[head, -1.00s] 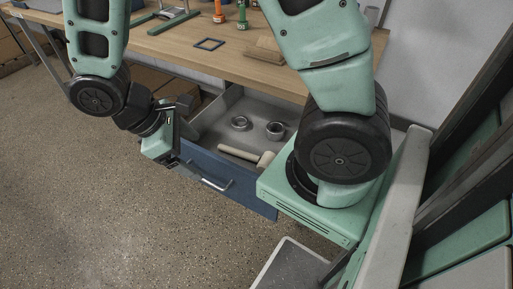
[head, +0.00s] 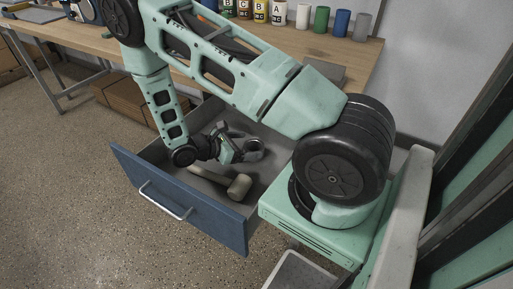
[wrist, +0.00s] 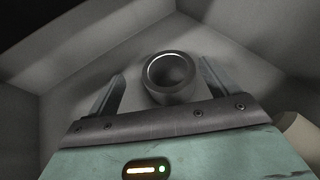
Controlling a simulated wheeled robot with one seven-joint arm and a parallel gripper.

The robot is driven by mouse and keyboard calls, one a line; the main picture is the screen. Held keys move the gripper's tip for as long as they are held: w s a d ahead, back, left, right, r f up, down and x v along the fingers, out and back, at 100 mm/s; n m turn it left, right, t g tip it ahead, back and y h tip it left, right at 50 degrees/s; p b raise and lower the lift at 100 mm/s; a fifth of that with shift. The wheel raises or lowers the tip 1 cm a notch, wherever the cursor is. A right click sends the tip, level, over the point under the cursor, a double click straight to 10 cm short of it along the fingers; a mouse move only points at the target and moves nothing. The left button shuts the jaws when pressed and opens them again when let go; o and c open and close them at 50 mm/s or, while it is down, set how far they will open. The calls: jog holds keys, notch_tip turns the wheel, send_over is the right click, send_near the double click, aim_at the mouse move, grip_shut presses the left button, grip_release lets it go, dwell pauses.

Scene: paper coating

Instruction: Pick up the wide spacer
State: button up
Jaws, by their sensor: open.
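A grey ring-shaped spacer (wrist: 170,78) stands on the drawer floor in the wrist view, its round opening facing up. My gripper (wrist: 160,75) is open, with one finger to the left and one to the right of this spacer; I see no firm contact. In the head view my gripper (head: 232,150) is down inside the open drawer, and a grey ring (head: 254,147) shows just right of it. The arm and gripper hide part of the drawer floor, and a second ring is not clearly visible. I cannot tell from size alone which spacer is the wide one.
The drawer (head: 205,215) has a blue front and grey walls close around my gripper. A mallet (head: 239,187) with a pale handle lies near the drawer front. The wooden workbench (head: 355,60) above carries several bottles and cylinders. Cardboard boxes (head: 127,98) sit under it.

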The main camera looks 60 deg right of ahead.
aim_at(259, 144)
jog(key=x, duration=0.4)
jog(key=shift+s+f, duration=0.1)
jog(key=shift+s, duration=0.05)
jog(key=c, duration=1.1)
